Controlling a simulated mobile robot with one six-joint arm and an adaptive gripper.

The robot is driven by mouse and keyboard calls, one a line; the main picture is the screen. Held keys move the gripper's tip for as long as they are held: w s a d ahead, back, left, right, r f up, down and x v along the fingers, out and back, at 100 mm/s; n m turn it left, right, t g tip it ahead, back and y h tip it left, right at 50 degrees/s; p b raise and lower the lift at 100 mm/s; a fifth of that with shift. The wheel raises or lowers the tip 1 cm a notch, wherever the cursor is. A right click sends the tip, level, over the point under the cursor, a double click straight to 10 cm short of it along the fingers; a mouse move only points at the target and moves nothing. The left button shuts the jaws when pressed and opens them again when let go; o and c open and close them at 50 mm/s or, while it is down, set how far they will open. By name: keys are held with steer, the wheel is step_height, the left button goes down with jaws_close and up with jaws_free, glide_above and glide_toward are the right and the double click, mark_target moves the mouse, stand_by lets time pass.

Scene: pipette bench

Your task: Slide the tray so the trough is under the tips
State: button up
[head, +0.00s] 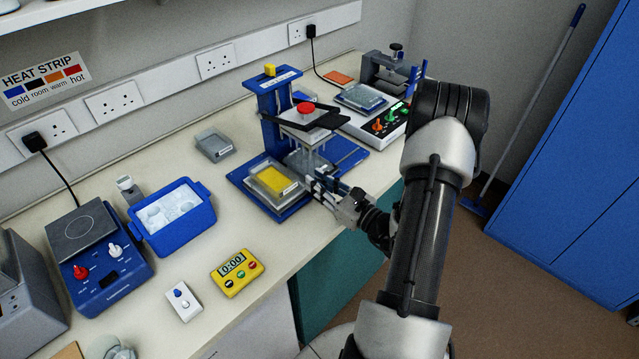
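The blue pipetting stand (268,130) stands on the bench with a red knob (306,107) on its head. Pale tips hang under the head, partly hidden by its dark plate. A trough with a yellow fill (274,181) sits in a grey holder at the front left of the blue base, left of the tips. A clear or grey piece (298,160) lies nearer under the tips; its outline is partly hidden. My gripper (318,186) is low at the front edge of the base, just right of the trough. I cannot tell whether it touches the tray, or its finger gap.
Right of the stand is a white device with knobs (378,127) and a clear lidded box (361,98). A grey dish (214,145), a blue ice tub (172,219) and a yellow timer (237,272) stand to the left. Bench between the tub and the stand is clear.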

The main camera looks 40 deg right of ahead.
jaws_close()
